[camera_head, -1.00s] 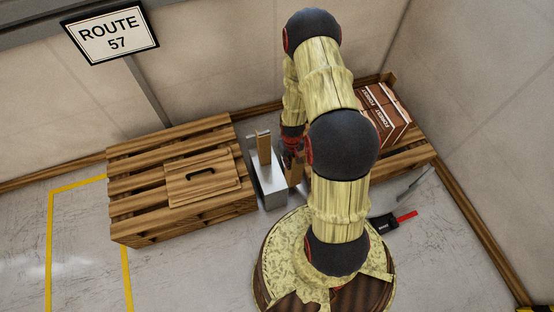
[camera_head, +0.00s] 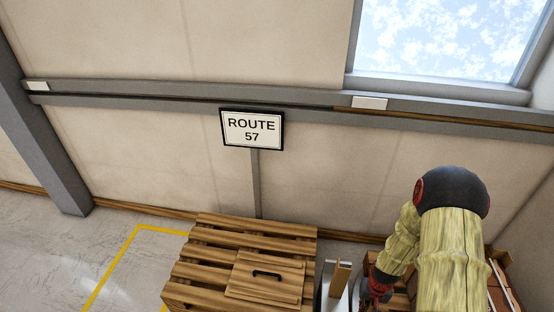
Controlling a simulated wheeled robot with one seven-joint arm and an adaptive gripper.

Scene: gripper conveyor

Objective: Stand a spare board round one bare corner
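A light wooden board (camera_head: 340,277) stands upright in a narrow grey metal holder (camera_head: 327,287), right of the left pallet. My gripper (camera_head: 377,288) is low in the picture, just right of this board, dark and red. Its fingertips are hidden or too small to judge, so I cannot tell whether it holds anything. Reddish-brown cartons (camera_head: 497,290) show at the bottom right edge, mostly behind my arm and cut off by the frame. Their corners cannot be made out.
Yellow floor tape (camera_head: 113,268) and open floor lie left.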

